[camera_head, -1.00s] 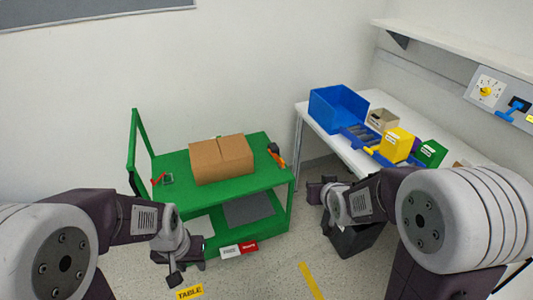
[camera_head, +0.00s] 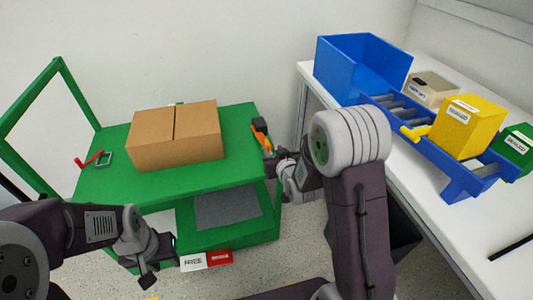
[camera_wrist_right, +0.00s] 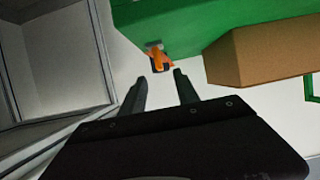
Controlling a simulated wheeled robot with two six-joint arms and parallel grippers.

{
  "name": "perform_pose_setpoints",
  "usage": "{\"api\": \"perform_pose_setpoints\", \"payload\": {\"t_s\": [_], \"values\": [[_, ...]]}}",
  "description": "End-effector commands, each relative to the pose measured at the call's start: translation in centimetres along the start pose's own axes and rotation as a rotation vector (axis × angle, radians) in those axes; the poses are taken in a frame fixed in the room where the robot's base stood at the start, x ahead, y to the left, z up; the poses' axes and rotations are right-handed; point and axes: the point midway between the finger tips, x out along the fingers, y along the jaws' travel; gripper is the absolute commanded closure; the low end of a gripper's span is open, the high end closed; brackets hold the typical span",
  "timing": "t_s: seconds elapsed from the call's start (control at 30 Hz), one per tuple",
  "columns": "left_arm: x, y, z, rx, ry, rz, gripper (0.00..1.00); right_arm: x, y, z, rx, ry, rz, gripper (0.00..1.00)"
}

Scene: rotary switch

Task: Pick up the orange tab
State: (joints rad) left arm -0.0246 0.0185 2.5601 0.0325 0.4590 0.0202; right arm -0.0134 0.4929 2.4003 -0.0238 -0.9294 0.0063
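The orange tab (camera_head: 262,139) is a small orange piece with dark parts at the right edge of the green cart's top. In the right wrist view, the orange tab (camera_wrist_right: 158,59) shows just beyond the fingertips, beside a grey piece. My right gripper (camera_wrist_right: 160,77) is open, its two fingers apart with nothing between them. In the head view my right gripper (camera_head: 272,167) is at the cart's right edge, close to the tab, partly hidden by its wrist. My left gripper (camera_head: 160,262) is low in front of the cart, away from the tab; its opening is unclear.
A brown cardboard box (camera_head: 178,137) stands on the green cart (camera_head: 115,187), left of the tab. A red-handled item (camera_head: 90,159) lies further left. On the right, a white table (camera_head: 440,220) holds a blue bin (camera_head: 350,70), a yellow box (camera_head: 458,127) and a green box (camera_head: 515,150).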

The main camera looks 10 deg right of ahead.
Motion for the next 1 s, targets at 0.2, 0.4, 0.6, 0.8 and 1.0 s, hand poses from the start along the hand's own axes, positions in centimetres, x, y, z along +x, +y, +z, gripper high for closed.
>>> {"api": "perform_pose_setpoints", "payload": {"t_s": [0.2, 0.4, 0.6, 0.8, 1.0], "values": [[1.2, 0.0, 0.1, 0.0, 0.0, 0.0, 0.64, 3.3, 0.0, 0.1, 0.0, 0.001, 0.0, 0.63], [1.6, 0.0, 0.2, 0.0, 0.0, 0.0, 0.64, 4.2, 0.0, 0.1, 0.0, 0.001, 0.0, 0.63], [3.2, -0.1, 0.3, 0.0, 0.0, 0.0, 0.64, 7.9, 0.0, 0.2, 0.0, 0.001, 0.0, 0.63], [3.3, -0.1, 0.3, 0.0, 0.0, 0.0, 0.64, 8.9, 0.0, -0.1, 0.0, 0.0, 0.0, 0.63], [3.2, -0.1, 0.3, 0.0, 0.0, 0.0, 0.64, 8.8, 0.0, -0.1, 0.0, 0.0, 0.0, 0.85]]}}
